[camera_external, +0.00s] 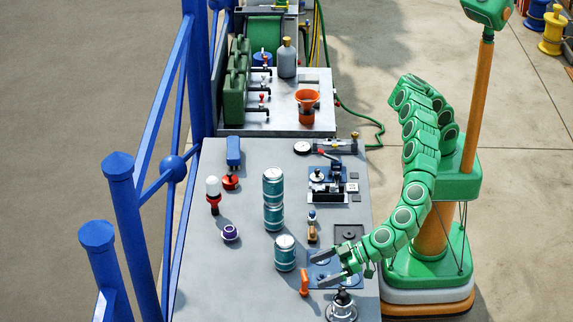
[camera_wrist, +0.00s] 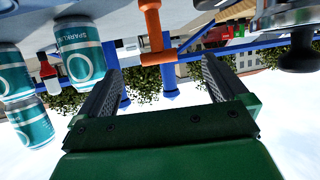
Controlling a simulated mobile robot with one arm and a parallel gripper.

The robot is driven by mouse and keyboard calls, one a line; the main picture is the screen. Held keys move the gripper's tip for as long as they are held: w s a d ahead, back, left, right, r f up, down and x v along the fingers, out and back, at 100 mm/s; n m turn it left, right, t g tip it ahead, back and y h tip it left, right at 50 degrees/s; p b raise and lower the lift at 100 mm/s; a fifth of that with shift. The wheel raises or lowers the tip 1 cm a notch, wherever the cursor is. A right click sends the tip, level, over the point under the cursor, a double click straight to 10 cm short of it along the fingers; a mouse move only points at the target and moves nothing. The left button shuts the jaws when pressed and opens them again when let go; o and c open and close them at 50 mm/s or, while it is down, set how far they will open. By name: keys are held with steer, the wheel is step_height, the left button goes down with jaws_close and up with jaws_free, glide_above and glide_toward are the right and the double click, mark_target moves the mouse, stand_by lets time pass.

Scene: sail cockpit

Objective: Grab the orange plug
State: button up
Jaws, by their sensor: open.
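The orange plug (camera_external: 304,282) stands on the grey tabletop near its front, just left of my gripper (camera_external: 320,271). It looks like a short stem with a wider end. In the wrist view, which appears upside down, the orange plug (camera_wrist: 152,22) hangs from the top edge, beyond and between the fingertips of my gripper (camera_wrist: 163,62). My gripper is open and empty, its fingers pointing left toward the plug, low over a blue plate (camera_external: 312,256). Whether a finger touches the plug is hard to tell, but a gap seems to show.
A teal can (camera_external: 285,253) stands close behind the plug, with two more cans (camera_external: 273,216) farther back. A silver and black knobbed fitting (camera_external: 341,306) sits right in front of my gripper. The table's left front (camera_external: 225,285) is clear. Blue railing (camera_external: 135,235) runs along the left.

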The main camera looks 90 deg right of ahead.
mark_target(304, 291)
steer(key=shift+x, duration=3.8)
steer(key=shift+c, duration=0.3)
steer(key=c, duration=1)
steer(key=shift+r, duration=0.1)
